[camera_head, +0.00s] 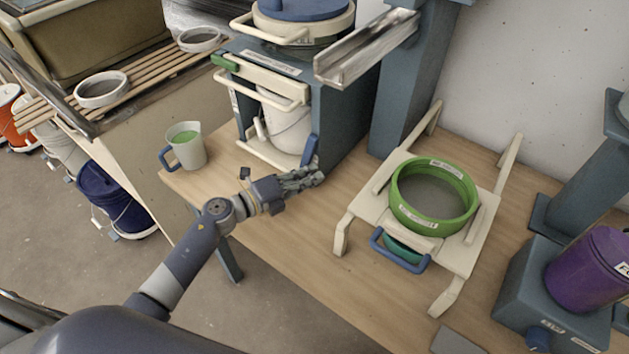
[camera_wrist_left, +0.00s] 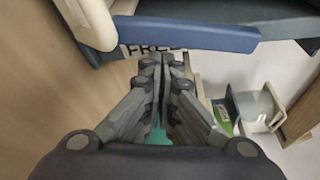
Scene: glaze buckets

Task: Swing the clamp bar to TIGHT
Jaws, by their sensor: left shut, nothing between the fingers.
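The clamp bar's blue handle (camera_head: 309,150) stands upright at the front right of the grey-blue cabinet (camera_head: 352,115). In the left wrist view the blue bar (camera_wrist_left: 190,36) crosses the top of the picture. A label reading FREE (camera_wrist_left: 152,50) shows beside it, partly hidden by my fingers. No TIGHT mark can be read. My left gripper (camera_head: 316,178) is shut and empty, just below the blue handle, its fingertips (camera_wrist_left: 163,62) close to the bar. I cannot tell whether they touch it. My right gripper is not in view.
A white bucket (camera_head: 285,122) sits inside the cabinet behind a cream frame. A mug (camera_head: 187,147) with green liquid stands on the table's left edge. A green-rimmed sieve (camera_head: 433,196) on a cream stand is to the right. Bare table (camera_head: 305,240) lies between.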

